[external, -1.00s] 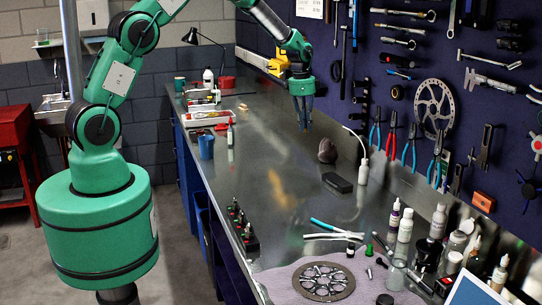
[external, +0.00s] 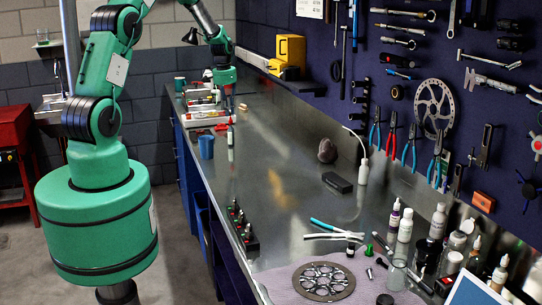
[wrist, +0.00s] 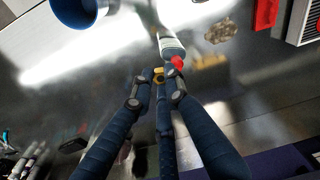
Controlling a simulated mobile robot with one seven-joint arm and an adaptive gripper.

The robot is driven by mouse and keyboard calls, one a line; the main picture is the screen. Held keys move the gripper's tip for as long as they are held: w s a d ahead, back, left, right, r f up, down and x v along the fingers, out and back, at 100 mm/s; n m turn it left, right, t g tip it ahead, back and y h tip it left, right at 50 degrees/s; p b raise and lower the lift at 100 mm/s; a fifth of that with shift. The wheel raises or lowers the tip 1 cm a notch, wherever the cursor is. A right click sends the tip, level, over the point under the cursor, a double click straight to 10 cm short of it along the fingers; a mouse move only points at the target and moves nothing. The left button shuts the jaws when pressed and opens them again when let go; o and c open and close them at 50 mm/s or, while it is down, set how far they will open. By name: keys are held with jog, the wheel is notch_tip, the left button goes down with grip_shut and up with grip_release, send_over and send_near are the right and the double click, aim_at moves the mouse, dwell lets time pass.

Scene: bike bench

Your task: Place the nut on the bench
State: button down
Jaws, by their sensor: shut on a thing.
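My gripper (wrist: 157,86) has its dark blue fingers closed around a small brass-yellow nut (wrist: 158,75) at their tips in the wrist view. The fingers partly cover the nut. In the external view my gripper (external: 228,104) is over the far part of the long metal bench (external: 268,170), past the blue cup. The nut is too small to make out there. I cannot tell how high it is above the bench top.
A white bottle with a red cap (wrist: 172,46) is close beyond the fingertips. A blue cup (wrist: 78,12) is at upper left; it also shows in the external view (external: 206,147). The bench's middle is largely clear.

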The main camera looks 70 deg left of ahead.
jog(key=s+a+n, duration=0.2)
jog(key=s+a, duration=0.4)
jog(key=s, duration=0.2)
jog(key=f, duration=0.9)
jog(key=shift+s+d+f, duration=0.1)
jog(key=shift+d+f, duration=0.1)
jog(key=shift+f, duration=0.15)
jog(key=p, duration=0.2)
send_over(224, 134)
jog(key=shift+s+d+f, duration=0.15)
jog(key=shift+d+f, duration=0.2)
jog(key=shift+f, duration=0.4)
jog(key=shift+f, duration=1.75)
jog(key=shift+f, duration=0.1)
